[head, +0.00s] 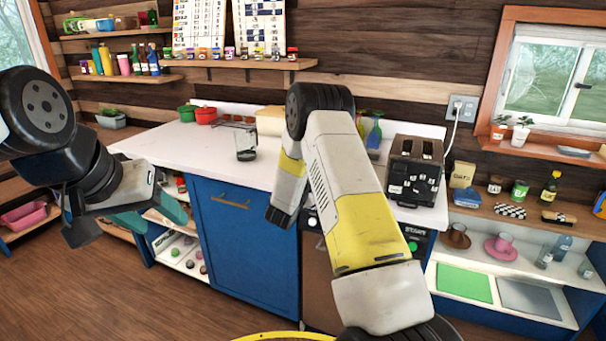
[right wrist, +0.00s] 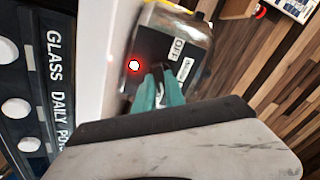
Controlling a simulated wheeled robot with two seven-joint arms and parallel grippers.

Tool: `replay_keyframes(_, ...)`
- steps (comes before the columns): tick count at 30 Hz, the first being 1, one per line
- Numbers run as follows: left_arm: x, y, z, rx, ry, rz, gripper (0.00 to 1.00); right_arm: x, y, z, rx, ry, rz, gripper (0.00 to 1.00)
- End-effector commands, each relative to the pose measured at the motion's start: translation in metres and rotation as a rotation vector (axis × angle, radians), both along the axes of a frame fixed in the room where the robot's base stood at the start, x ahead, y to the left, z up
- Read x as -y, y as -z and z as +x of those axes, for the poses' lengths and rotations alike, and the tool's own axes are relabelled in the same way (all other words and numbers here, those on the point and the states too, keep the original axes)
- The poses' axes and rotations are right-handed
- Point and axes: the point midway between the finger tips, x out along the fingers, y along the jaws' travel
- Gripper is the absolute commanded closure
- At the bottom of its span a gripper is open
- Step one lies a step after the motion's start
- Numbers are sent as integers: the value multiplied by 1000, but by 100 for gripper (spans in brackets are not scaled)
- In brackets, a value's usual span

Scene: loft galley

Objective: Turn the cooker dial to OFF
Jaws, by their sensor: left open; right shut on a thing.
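The cooker shows in the right wrist view as a shiny rounded body with a dark front panel (right wrist: 152,44). The panel has an OFF label (right wrist: 177,49), a second label (right wrist: 185,69) too small to read, and a glowing red lamp (right wrist: 134,66). My right gripper (right wrist: 159,78) has its teal fingers shut at the panel, on the dial, which they mostly hide. I cannot tell which label the dial points to. In the head view my right arm hides the cooker and this gripper. My left gripper (head: 150,217) is open and empty, left of the counter.
The white counter (head: 172,142) holds a glass jug (head: 246,146), a red pot (head: 206,116) and a dark toaster (head: 413,168). A front panel with white knobs (right wrist: 17,108) is below the counter edge. Wooden floor (head: 150,290) is clear at left.

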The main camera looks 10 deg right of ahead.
Motion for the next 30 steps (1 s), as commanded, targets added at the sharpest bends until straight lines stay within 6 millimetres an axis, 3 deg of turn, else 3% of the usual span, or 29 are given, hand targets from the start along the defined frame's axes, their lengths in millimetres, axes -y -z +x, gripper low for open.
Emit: replay_keyframes(30,0,0,0,0,0,0,47,-2,1,0,-543,-3,-803,100)
